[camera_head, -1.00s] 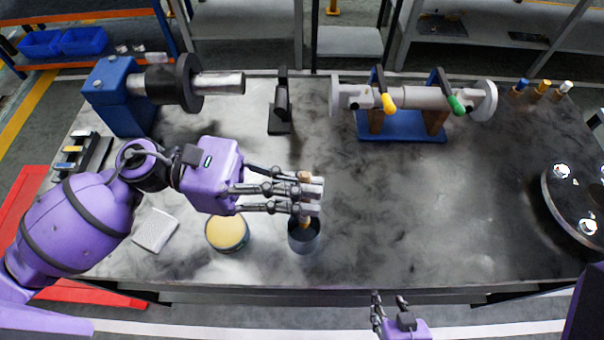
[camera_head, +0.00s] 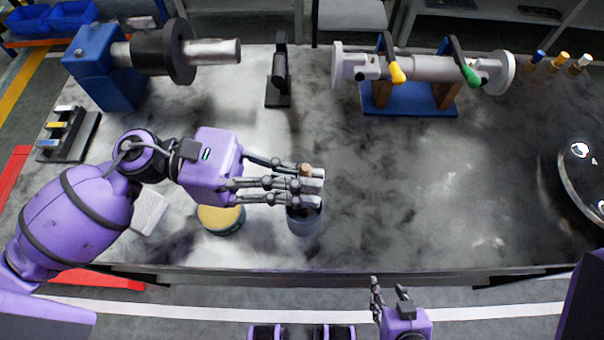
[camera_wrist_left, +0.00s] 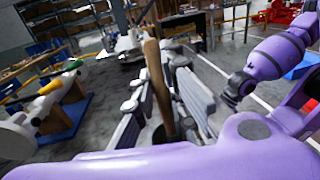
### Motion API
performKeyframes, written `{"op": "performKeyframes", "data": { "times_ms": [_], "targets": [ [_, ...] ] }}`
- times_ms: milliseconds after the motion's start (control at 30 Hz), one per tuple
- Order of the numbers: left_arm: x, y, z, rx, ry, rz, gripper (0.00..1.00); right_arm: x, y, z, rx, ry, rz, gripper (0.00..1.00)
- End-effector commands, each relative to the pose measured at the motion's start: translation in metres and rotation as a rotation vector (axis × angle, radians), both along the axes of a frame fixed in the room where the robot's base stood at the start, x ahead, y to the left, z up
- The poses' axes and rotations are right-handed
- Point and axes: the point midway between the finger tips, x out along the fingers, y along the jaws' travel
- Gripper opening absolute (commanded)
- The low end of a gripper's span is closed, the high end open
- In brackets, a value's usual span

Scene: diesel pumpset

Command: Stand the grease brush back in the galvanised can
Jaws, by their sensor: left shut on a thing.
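The grease brush shows as a wooden handle (camera_head: 305,170) standing up between the fingers of my left gripper (camera_head: 310,187), which is shut on it. In the left wrist view the handle (camera_wrist_left: 157,85) runs nearly upright between the finger pads. The galvanised can (camera_head: 305,224) stands on the bench directly below the gripper, near the front edge. The fingers cover most of its mouth, so the brush's lower end is hidden. My right gripper (camera_head: 390,293) is open and empty in front of the bench, its fingers apart.
A tin with a yellowish top (camera_head: 221,218) stands just left of the can, partly under my left gripper. A blue stand with a shaft (camera_head: 210,52) and a pipe assembly (camera_head: 425,68) are at the back. The bench right of the can is clear.

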Motion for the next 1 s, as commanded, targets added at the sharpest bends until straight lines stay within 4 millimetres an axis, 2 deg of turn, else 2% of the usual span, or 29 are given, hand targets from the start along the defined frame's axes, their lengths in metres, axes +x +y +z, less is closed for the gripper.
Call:
{"op": "performKeyframes", "data": {
  "times_ms": [33,67,233,500,633,767,1000],
  "targets": [
    [0.000,0.000,0.000,0.000,0.000,0.000,0.00,0.000,0.000,0.000,0.000,0.000,0.000,0.40],
    [0.000,0.000,0.000,0.000,0.000,0.000,0.13,0.000,0.000,0.000,0.000,0.000,-0.001,0.40],
    [0.000,0.000,0.000,0.000,0.000,0.000,0.34,-0.001,0.000,0.000,0.000,0.000,-0.001,0.40],
    [0.000,0.000,0.000,0.000,0.001,0.000,0.34,-0.002,-0.001,0.001,0.000,0.001,-0.004,0.40],
    [0.002,0.008,-0.001,0.003,0.001,0.002,0.34,-0.002,-0.001,0.000,-0.001,0.002,-0.004,0.40],
    [0.005,0.029,-0.001,0.003,0.002,0.004,0.34,-0.002,-0.001,0.000,0.000,0.001,-0.004,0.40],
    [0.014,0.080,-0.001,0.002,0.003,0.004,0.34,-0.001,0.000,0.000,0.001,0.001,-0.003,0.40]
  ]
}}
